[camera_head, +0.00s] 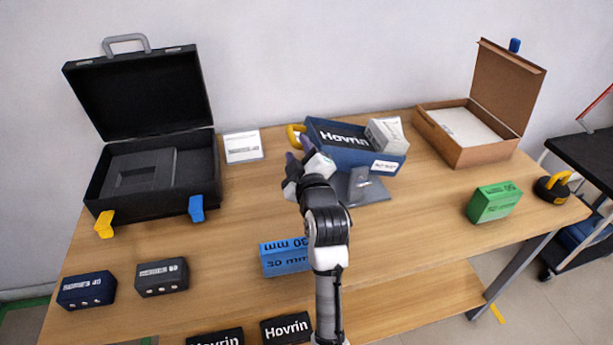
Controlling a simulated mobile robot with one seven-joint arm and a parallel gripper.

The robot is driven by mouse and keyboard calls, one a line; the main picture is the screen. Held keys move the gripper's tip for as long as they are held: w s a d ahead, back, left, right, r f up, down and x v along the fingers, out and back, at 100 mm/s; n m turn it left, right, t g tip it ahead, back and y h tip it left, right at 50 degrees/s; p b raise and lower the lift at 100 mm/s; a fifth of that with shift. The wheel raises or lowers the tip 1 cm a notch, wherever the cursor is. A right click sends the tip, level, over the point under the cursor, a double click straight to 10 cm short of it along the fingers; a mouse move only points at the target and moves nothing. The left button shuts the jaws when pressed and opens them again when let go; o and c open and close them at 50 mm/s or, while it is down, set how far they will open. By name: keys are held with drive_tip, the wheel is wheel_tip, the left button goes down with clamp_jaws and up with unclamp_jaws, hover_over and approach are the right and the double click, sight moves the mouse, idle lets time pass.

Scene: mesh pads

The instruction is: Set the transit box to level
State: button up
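A blue open-topped box (351,156) marked Hovrin sits at the back middle of the table and looks tilted; I take it to be the transit box. A yellow handle (292,134) shows at its left end. A grey bracket or stand (362,187) is at its front, and the box seems to rest on it. My gripper (299,151) is just left of the box and close to the yellow handle. Its two dark fingertips look apart, with nothing seen between them. Whether a finger touches the handle or box cannot be told. My wrist hides part of the box's left side.
A white carton (386,133) sits at the blue box's right end. An open black case (206,165) is at left, an open brown box (437,133) at back right. Blue (284,257) and green (494,203) cartons stand nearer. The middle right of the table is clear.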

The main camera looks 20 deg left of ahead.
drive_tip(key=b+v, duration=0.1)
drive_tip(key=v, duration=0.6)
drive_tip(key=shift+s+d, duration=0.2)
drive_tip(key=shift+s, duration=0.15)
drive_tip(key=shift+w+r, duration=0.15)
drive_tip(key=shift+r, duration=0.1)
drive_tip(key=c, duration=0.4)
drive_tip(key=w+r+m+g+p, duration=0.1)
drive_tip(key=r+m, duration=0.1)
drive_tip(key=m, duration=0.1)
drive_tip(key=w+r+m+p, duration=0.1)
drive_tip(key=r+m, duration=0.2)
drive_tip(key=r+m+g+h+p, duration=0.1)
drive_tip(key=r+m, duration=0.2)
drive_tip(key=shift+w+a+m+g, duration=0.15)
drive_tip(key=shift+w+m+g, duration=0.15)
drive_tip(key=shift+w+m, duration=0.1)
clamp_jaws()
drive_tip(key=m+p, duration=0.2)
drive_tip(key=p, duration=0.1)
hover_over(296, 139)
drive_tip(key=f, duration=0.2)
drive_tip(key=shift+w+f, duration=0.2)
drive_tip(key=shift+f, duration=0.9)
drive_tip(key=shift+s+f+p, duration=0.1)
drive_tip(key=shift+f+p, duration=0.3)
drive_tip(key=shift+f, duration=0.35)
